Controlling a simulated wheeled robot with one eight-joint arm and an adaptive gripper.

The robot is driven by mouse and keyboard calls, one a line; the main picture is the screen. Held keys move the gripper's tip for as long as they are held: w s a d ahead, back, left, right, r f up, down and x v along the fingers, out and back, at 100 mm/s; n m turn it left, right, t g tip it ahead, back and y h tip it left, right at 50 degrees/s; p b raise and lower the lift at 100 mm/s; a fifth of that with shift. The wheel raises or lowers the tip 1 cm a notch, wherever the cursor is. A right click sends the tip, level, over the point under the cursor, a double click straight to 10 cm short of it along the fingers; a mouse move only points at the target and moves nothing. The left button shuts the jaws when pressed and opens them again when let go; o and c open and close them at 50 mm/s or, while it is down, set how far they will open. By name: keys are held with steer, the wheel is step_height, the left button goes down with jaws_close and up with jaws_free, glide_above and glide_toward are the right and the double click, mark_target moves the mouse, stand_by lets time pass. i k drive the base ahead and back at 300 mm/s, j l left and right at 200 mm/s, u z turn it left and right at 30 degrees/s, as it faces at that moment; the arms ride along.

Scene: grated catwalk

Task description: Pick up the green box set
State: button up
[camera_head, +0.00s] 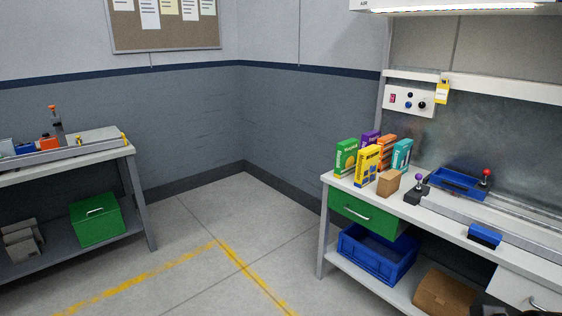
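A green box (345,158) with a printed front stands upright at the left end of a group of coloured boxes on the right workbench (450,225). A yellow box (367,167) stands in front and to its right, close to it. A purple box (371,138) is behind, partly hidden. I cannot tell whether the green box touches its neighbours. My gripper cannot be made out; only a dark sliver shows at the bottom right edge, which I cannot identify.
An orange box (387,150), teal box (402,155) and small brown box (388,184) stand nearby. A blue tray (458,183) lies farther right. A green drawer (364,214) and blue crate (375,255) are below. Another bench (70,158) stands left. The floor between is clear.

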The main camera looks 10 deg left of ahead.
mark_target(347, 151)
steer(key=u, duration=0.2)
steer(key=i+j+z, duration=0.15)
steer(key=i+j, duration=0.2)
steer(key=j, duration=0.2)
steer(key=i+j+z, duration=0.1)
steer(key=i+j, duration=0.2)
steer(key=j, duration=0.3)
steer(key=i+j+z, duration=0.15)
steer(key=i+j, duration=0.15)
steer(key=j, duration=0.35)
steer(key=i+j+z, duration=0.15)
steer(key=i+j, duration=0.15)
steer(key=j, duration=0.35)
steer(key=i+j+z, duration=0.1)
steer(key=j, duration=0.6)
steer(key=i+j+z, duration=0.15)
steer(key=i+j, duration=0.15)
steer(key=j, duration=0.4)
steer(key=i+j+z, duration=0.15)
steer(key=j, duration=0.6)
steer(key=i+j+z, duration=0.15)
steer(key=j, duration=0.6)
steer(key=i+l+u, duration=0.15)
steer(key=i, duration=0.35)
